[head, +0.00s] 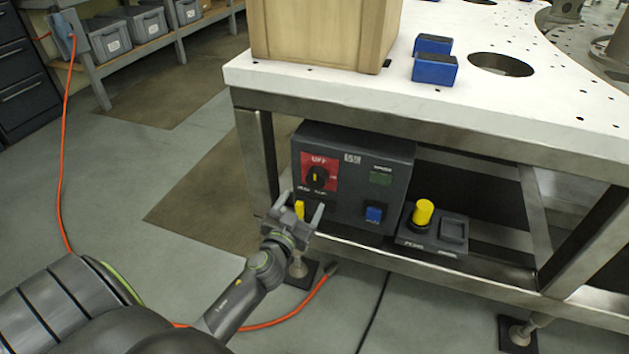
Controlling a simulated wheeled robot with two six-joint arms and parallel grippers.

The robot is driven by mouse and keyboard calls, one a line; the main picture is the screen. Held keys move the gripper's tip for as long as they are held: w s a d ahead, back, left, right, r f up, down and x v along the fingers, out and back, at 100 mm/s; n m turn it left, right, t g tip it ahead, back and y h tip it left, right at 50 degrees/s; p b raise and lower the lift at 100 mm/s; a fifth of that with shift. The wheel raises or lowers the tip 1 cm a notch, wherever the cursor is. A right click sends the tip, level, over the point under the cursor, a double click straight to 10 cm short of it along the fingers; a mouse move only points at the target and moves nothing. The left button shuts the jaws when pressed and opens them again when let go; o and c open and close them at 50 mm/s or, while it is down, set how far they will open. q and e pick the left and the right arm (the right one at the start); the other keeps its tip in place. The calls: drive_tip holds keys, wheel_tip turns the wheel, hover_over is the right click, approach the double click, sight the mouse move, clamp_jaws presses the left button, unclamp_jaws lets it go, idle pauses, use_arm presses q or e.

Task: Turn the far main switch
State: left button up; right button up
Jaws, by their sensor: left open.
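The main switch (317,178) is a black rotary knob with a yellow mark on a red plate reading OFF. It sits on the front of a dark grey control box (352,205) under the white table. The knob's yellow mark looks upright. My left gripper (302,202) is open just below the red plate, fingers pointing up toward the box front. A small yellow part (299,209) shows between its fingers; I cannot tell whether they touch it. My right gripper is not in view.
A blue button (374,214) and a small display (380,179) are on the box's right side. A yellow knob (423,212) stands on a low unit to its right. Table legs and rails frame the box. An orange cable (290,317) lies on the floor.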

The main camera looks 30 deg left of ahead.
sight(315, 181)
use_arm(q)
drive_tip(key=x, duration=0.9)
drive_tip(key=shift+w, duration=0.1)
drive_tip(key=c, duration=1)
